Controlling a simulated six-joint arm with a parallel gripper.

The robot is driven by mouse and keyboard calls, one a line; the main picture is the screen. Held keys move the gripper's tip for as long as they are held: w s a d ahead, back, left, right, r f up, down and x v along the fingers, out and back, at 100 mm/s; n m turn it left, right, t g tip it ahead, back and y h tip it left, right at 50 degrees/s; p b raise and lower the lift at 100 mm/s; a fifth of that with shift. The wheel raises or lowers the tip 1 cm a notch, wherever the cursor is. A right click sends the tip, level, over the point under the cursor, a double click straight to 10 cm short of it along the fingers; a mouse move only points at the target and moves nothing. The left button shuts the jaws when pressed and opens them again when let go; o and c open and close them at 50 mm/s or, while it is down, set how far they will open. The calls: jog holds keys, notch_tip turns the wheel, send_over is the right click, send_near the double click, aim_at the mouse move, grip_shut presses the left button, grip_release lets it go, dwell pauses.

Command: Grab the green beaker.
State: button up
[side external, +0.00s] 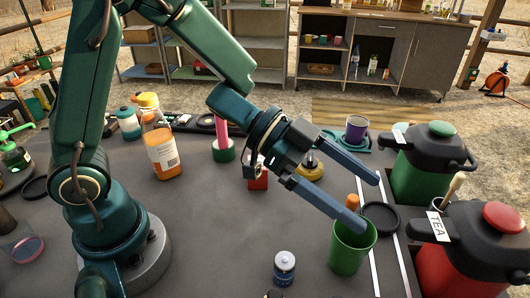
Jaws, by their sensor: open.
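The green beaker (348,254) stands upright on the dark grey surface at the lower right, with its open mouth facing up. My gripper (369,203) is open, its two long blue-grey fingers slanting down to the right. The lower finger's tip overlaps the beaker's mouth in the picture; I cannot tell whether it is inside, above or touching it. The other fingertip is farther back, beyond the beaker's rim.
A blue and white can (284,268) stands left of the beaker. A black ring or lid (381,217) lies just behind it. A red jug (465,255) and a green jug (428,165) stand to the right. A purple cup (356,130) and yellow item (311,168) are behind.

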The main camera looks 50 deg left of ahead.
send_near(369, 250)
jog(key=w+d+f, duration=0.1)
jog(key=f, duration=0.1)
jog(key=w+d+f, duration=0.2)
jog(key=shift+w+d+f, duration=0.2)
jog(key=shift+w+d, duration=0.05)
jog(key=shift+d, duration=0.1)
jog(key=shift+x, duration=2.5)
jog(key=c, duration=1.2)
jog(key=shift+c, duration=0.2)
jog(key=shift+r, duration=0.1)
